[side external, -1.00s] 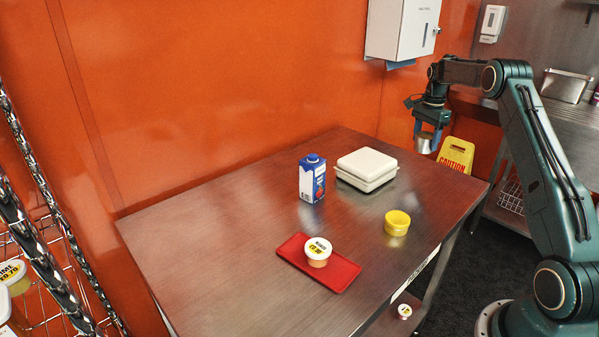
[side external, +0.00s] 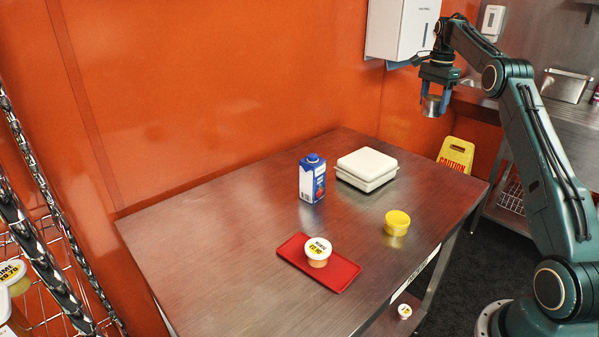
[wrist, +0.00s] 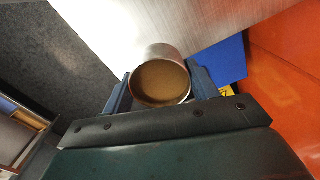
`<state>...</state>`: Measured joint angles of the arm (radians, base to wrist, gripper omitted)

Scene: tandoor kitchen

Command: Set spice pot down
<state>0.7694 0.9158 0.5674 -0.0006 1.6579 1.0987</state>
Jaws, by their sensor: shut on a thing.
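The spice pot (side external: 432,106) is a small round metal pot. In the side view it hangs in the air at my gripper (side external: 437,90), beyond the far right corner of the steel table (side external: 210,250) and well above its top. In the wrist view my gripper (wrist: 161,88) has its two blue fingers on either side of the pot (wrist: 162,53), shut on it. Brown contents (wrist: 160,81) show inside the pot.
On the table are a blue-and-white carton (side external: 312,180), a white box (side external: 367,165), a yellow tub (side external: 397,223) and a red mat (side external: 335,277) bearing a labelled lidded cup (side external: 318,252). A white dispenser (side external: 401,28) hangs near the gripper. The table's left part is clear.

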